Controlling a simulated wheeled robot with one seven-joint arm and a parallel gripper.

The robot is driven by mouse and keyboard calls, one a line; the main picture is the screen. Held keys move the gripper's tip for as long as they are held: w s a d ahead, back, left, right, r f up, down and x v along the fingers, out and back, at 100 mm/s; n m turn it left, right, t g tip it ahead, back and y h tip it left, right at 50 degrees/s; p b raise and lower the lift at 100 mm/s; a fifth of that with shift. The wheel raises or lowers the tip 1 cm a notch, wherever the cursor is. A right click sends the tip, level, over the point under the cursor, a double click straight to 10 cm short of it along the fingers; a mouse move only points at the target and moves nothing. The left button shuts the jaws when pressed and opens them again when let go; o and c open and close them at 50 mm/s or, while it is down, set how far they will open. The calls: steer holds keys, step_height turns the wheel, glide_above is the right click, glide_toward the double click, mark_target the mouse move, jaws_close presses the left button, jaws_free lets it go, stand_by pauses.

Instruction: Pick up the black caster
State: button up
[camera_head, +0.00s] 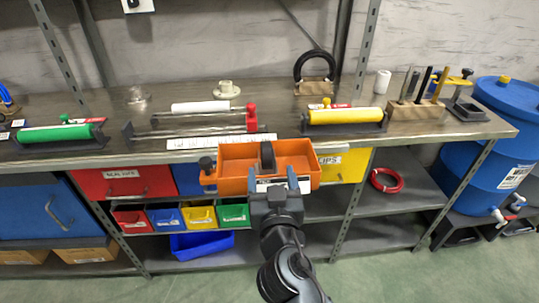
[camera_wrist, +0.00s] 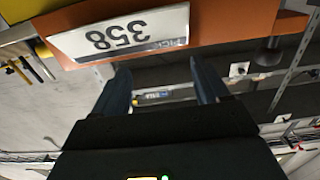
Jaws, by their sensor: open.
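An orange tray (camera_head: 232,186) with a white label (camera_head: 270,184) on its front is in front of the bench's front edge. A black rounded upright piece (camera_head: 267,156) stands in the middle of the tray; it may be the black caster, but it is too small to be sure. A second black knob-like piece (camera_head: 207,165) is at the tray's left end, and it also shows in the wrist view (camera_wrist: 268,53). My gripper (camera_head: 273,180) is open and empty, its fingers in front of the tray's label side. In the wrist view the open fingers (camera_wrist: 160,72) are below the label reading 358 (camera_wrist: 118,34).
The bench top (camera_head: 100,165) holds a green roller (camera_head: 55,134), a white roller (camera_head: 200,107), a yellow roller (camera_head: 345,116) and a wooden tool block (camera_head: 415,112). Coloured bins (camera_head: 235,214) fill the shelf below. A blue barrel (camera_head: 505,130) stands at the right. The floor in front is clear.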

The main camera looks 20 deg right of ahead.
mark_target(268, 156)
steer(key=shift+x, duration=1.45)
steer(key=shift+p+x, duration=0.7)
steer(key=shift+x, duration=1.9)
steer(key=shift+f, duration=0.1)
steer(key=c, duration=1.3)
steer(key=shift+c, duration=0.2)
